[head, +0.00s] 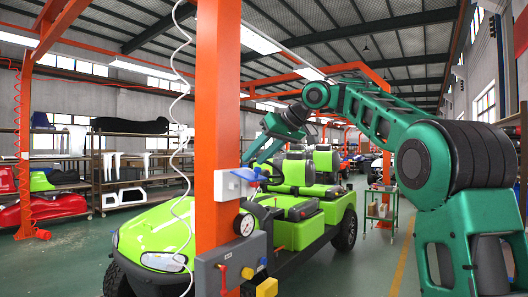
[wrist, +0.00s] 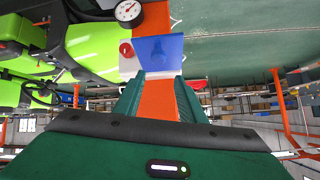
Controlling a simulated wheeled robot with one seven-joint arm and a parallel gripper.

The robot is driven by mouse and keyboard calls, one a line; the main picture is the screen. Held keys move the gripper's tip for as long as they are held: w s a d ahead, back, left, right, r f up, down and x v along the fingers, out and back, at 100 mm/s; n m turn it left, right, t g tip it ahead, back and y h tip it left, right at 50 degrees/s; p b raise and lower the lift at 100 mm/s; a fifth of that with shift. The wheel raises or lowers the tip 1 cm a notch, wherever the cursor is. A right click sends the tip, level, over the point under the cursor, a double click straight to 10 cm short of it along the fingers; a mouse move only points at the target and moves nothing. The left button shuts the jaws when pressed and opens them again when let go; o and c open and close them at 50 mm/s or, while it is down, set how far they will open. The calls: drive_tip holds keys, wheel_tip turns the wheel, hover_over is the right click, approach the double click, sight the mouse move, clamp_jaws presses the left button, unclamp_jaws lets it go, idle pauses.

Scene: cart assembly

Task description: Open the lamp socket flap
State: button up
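The lamp socket is a white box (head: 231,186) on an orange post, with a blue flap (head: 250,174) at its right side. In the wrist view, which looks upside down, the flap (wrist: 160,50) lies just beyond my fingertips, beside the white box (wrist: 129,68) with a red button. I cannot tell whether the flap stands slightly raised. My gripper (wrist: 157,78) is open and empty, its two green fingers apart with the orange post between them in the picture. In the head view my arm reaches in from the right, and the fingertips are hard to make out behind the flap.
The orange post (head: 217,90) stands close in front. Below the socket are a pressure gauge (head: 243,224) and a grey panel (head: 225,268) with red and yellow fittings. A white coiled hose (head: 178,120) hangs at left. A green cart (head: 165,235) stands behind the post.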

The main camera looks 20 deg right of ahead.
drive_tip(key=v, duration=1)
